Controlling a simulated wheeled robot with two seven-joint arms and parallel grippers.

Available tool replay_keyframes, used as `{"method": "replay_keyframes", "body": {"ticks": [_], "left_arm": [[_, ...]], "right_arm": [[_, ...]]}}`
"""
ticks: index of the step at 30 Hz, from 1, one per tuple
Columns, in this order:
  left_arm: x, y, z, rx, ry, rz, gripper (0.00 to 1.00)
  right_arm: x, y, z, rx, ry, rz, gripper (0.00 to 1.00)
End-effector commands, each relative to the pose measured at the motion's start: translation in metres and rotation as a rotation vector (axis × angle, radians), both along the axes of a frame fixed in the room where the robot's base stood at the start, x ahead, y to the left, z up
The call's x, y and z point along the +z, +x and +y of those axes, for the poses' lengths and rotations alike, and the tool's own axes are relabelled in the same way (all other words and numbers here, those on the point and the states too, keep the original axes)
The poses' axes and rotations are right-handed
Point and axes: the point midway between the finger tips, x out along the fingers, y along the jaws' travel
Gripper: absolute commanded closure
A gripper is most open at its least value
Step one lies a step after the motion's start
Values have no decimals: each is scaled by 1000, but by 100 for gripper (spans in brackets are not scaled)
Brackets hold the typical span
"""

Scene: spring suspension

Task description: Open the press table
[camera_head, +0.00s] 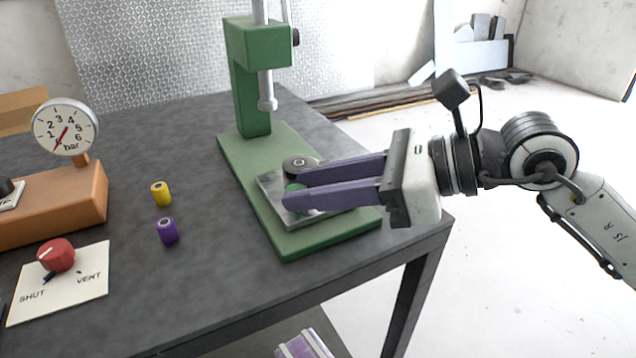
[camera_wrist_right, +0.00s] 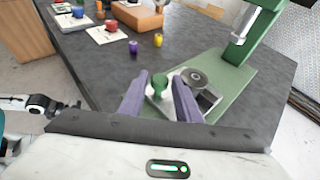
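The green press (camera_head: 247,85) stands on the table, with its long green base plate running toward the front edge. A silver sliding plate (camera_head: 268,193) lies on this base and carries a green knob (camera_head: 295,188) and a dark round disc with a hole (camera_head: 300,164). My right gripper (camera_head: 293,188) reaches in from the right, its purple fingers apart. In the right wrist view the knob (camera_wrist_right: 160,84) shows between the open fingers (camera_wrist_right: 159,100), with gaps visible; the fingers hide part of the plate.
A yellow cylinder (camera_head: 161,193) and a purple one (camera_head: 167,231) stand left of the press. A pressure gauge (camera_head: 65,127) rises from an orange block (camera_head: 55,205). A red knob (camera_head: 56,255) sits on a SHUT/VENT card (camera_head: 85,290). The grey table (camera_head: 225,275) is otherwise mostly clear.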

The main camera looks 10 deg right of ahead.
Motion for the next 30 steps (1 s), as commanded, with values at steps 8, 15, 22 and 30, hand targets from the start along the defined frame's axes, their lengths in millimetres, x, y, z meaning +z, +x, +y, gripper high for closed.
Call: {"method": "replay_keyframes", "body": {"ticks": [8, 15, 22, 30], "left_arm": [[-7, -2, 0, 0, -1, 4, 100], [-15, -1, -1, 2, -6, 3, 100], [-16, 2, -1, 1, -10, -8, 100], [-14, 3, 0, 0, -9, -10, 100]], "right_arm": [[9, -13, -25, -4, -5, -1, 70], [26, -35, -63, -5, -4, 0, 70], [36, -45, -81, -1, -1, 1, 70], [40, -47, -83, 0, 0, -1, 70]]}}
